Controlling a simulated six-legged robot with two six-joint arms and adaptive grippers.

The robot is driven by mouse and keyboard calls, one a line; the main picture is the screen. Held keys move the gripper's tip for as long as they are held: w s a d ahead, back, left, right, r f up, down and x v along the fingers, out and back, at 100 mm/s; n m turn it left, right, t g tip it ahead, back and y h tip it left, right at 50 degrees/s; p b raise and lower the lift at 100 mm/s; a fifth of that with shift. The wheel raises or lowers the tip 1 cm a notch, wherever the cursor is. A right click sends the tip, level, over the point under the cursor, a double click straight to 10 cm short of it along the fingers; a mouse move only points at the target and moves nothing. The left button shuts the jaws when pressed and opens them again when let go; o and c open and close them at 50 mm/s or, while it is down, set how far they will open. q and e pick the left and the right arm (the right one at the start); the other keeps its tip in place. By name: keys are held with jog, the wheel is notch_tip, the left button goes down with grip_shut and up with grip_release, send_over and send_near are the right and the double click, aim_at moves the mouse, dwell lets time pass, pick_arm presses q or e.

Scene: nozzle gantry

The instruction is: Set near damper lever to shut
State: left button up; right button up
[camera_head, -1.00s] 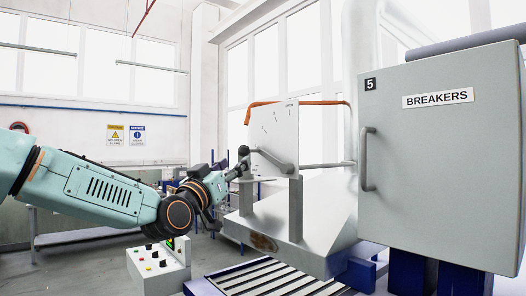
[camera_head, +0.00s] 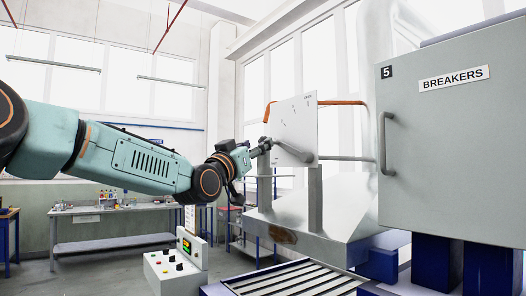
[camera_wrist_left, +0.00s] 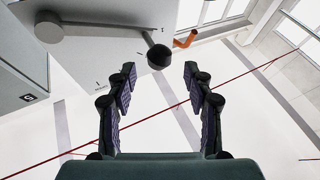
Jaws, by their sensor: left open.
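The near damper lever (camera_head: 293,151) is a grey bar on the front of a white panel (camera_head: 291,125). It slants up-left from its pivot to its free end. In the left wrist view the lever (camera_wrist_left: 100,32) runs from a round grey pivot to a black knob (camera_wrist_left: 158,56). My left gripper (camera_head: 262,147) is at the lever's free end. In the left wrist view the gripper (camera_wrist_left: 158,75) is open and empty, with the knob just beyond and between its fingertips; contact cannot be told. The panel's marks are too small to read. My right gripper is not in view.
A grey breaker cabinet (camera_head: 455,150) with a handle stands close at the right. An orange pipe (camera_head: 340,102) runs behind the panel. A control box (camera_head: 176,270) stands low in front. A workbench (camera_head: 110,211) is at the back left.

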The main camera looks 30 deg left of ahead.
aim_at(261, 140)
pick_arm(q)
jog(key=shift+x, duration=0.95)
jog(key=w, duration=0.2)
jog(key=w+p, duration=0.1)
jog(key=shift+w+a+r, duration=0.1)
jog(key=shift+w+r, duration=0.2)
jog(key=shift+w, duration=0.05)
jog(key=shift+r, duration=0.1)
jog(key=shift+s+r, duration=0.3)
jog(key=shift+s, duration=0.45)
jog(key=shift+w+f, duration=0.35)
jog(key=shift+w, duration=0.4)
jog(key=c, duration=0.6)
jog(key=shift+s+r, duration=0.1)
jog(key=shift+s, duration=0.1)
grip_shut()
